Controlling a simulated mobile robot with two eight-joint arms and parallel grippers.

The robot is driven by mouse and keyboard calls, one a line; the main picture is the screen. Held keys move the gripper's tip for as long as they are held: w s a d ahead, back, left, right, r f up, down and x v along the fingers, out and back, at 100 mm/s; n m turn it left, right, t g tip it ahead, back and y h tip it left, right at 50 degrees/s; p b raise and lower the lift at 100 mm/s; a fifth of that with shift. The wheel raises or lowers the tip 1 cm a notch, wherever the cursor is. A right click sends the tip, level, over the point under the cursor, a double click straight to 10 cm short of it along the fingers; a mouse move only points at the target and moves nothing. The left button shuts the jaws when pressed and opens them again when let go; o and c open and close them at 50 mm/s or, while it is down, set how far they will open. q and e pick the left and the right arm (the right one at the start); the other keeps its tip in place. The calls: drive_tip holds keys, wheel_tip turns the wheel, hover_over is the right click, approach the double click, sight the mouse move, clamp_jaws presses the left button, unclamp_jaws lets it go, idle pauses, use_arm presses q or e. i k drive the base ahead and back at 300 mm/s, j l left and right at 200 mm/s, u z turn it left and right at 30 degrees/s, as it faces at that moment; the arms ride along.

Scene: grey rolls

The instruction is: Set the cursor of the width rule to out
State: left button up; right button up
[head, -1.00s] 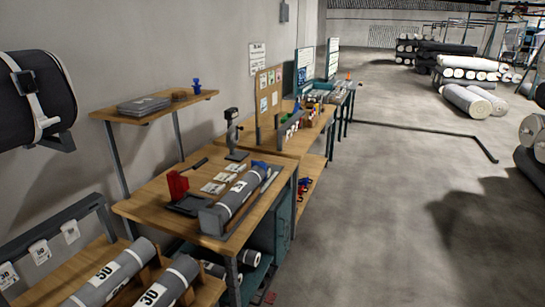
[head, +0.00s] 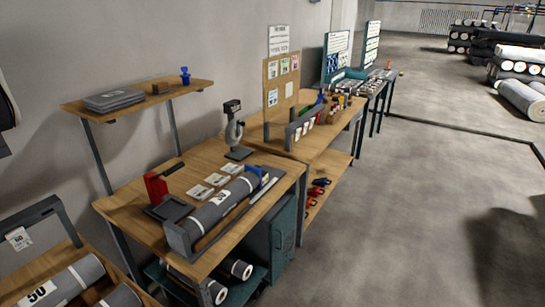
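On the near wooden workbench (head: 135,205), a grey roll (head: 218,205) with a white label lies in a dark grey cradle (head: 178,240). A long narrow strip with a pale face, which looks like the width rule (head: 252,206), runs along the roll's right side. A blue piece that looks like the cursor (head: 264,178) sits at the far end of the roll and rule. Its exact setting is too small to read. Neither of my grippers is in view.
A red-handled tool (head: 156,186), several white cards and a grey stand with a gauge (head: 236,132) are on the bench. Rolls lie in a rack at lower left. The concrete floor (head: 400,220) at right is clear nearby.

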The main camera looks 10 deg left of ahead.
sight(263, 175)
drive_tip(key=i+l, duration=0.15)
drive_tip(key=i, duration=0.3)
drive_tip(key=i+l, duration=0.15)
drive_tip(key=i, duration=0.3)
drive_tip(key=i+l, duration=0.1)
drive_tip(key=i, duration=0.4)
